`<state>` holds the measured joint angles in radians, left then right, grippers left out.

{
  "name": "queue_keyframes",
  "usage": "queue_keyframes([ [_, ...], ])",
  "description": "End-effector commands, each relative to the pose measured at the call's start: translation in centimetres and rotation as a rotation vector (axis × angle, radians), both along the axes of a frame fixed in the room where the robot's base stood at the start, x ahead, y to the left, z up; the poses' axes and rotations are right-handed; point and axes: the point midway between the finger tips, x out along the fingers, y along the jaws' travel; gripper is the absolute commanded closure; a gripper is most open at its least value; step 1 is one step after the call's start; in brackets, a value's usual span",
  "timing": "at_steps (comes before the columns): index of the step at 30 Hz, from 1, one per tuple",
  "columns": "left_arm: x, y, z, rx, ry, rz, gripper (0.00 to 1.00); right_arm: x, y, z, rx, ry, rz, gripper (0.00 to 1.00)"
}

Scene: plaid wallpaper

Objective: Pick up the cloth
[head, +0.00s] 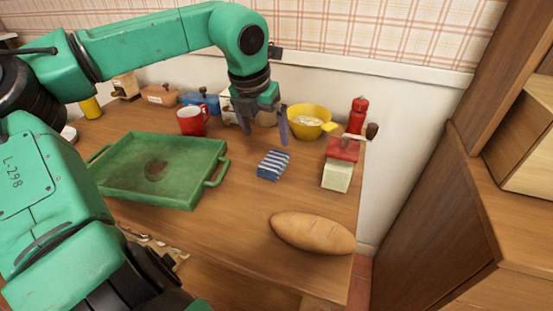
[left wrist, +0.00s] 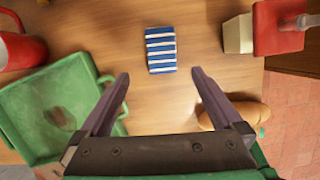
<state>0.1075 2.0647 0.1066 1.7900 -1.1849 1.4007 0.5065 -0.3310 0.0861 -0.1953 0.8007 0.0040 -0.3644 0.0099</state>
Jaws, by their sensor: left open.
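The cloth (head: 273,165) is blue with white stripes, folded small, and lies on the wooden table (head: 240,220) right of the green tray. It also shows in the left wrist view (left wrist: 161,50), ahead of the fingertips and between their lines. My left gripper (head: 265,141) is open and empty, pointing down above the table just behind and above the cloth. Its two fingers also show in the left wrist view (left wrist: 159,75), spread wide and apart from the cloth. My right gripper is not identifiable in either view.
A green tray (head: 205,147) stands left of the cloth. A red mug (head: 192,121), a yellow bowl (head: 309,112) and a red-topped grinder (head: 338,168) stand behind and to the right. A bread loaf (head: 312,233) lies in front. Bare table surrounds the cloth.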

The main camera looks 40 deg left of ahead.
Motion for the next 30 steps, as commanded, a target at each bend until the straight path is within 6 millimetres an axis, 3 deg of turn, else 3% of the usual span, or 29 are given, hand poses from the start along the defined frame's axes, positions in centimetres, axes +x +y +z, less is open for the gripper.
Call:
queue_keyframes([
  [3,0.8,0.2,-3.2,-0.001,0.005,0.0,0.0,0.4,0.1,0.0,0.0,-0.001,-0.002,0.55],
  [15,3.0,0.6,-9.4,0.001,0.004,0.001,0.0,0.2,0.0,0.0,0.0,0.002,-0.002,0.55],
  [30,3.3,0.7,-10.2,0.001,-0.001,0.0,0.0,0.5,0.1,-0.2,0.001,-0.003,-0.002,0.55],
])
